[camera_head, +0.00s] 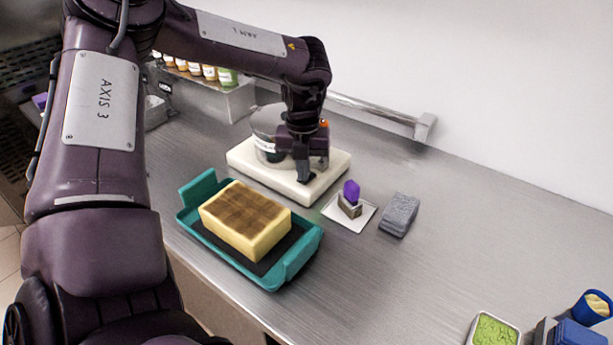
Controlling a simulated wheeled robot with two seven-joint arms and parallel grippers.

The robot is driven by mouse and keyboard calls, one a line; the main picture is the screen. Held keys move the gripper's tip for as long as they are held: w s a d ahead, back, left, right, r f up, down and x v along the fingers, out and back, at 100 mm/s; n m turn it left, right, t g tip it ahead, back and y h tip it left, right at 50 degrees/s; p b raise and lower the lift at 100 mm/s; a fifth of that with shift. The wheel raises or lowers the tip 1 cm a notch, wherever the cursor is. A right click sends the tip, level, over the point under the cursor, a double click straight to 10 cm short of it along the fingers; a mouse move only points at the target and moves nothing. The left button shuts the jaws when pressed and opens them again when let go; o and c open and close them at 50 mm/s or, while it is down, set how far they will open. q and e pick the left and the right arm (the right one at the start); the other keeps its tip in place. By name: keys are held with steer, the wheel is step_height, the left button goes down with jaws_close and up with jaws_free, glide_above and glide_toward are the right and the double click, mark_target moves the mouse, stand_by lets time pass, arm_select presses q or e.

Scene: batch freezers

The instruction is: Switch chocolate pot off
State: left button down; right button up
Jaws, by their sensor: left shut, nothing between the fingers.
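The chocolate pot looks to be the round silver vessel (266,121) on a cream, rounded base (325,178) on the steel counter. My left arm comes in from the left and reaches over it. My left gripper (304,176) is shut and empty, pointing down at the front of the base, right of the vessel. Its fingertips are at or just above the base's top; I cannot tell if they touch. The gripper and wrist hide part of the vessel and any switch there. A small orange-red spot (324,123) shows beside the wrist. My right gripper is not in view.
A teal tray (273,280) with a yellow-brown block (245,218) stands in front of the base. A white card (349,213) with a purple-topped piece and a grey folded cloth (399,214) lie to the right. Jars (210,73) stand behind. The right counter middle is clear.

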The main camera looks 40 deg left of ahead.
arm_select(q)
steer(key=shift+f, duration=0.1)
steer(key=shift+r+p, duration=2.35)
steer(key=shift+r, duration=1.15)
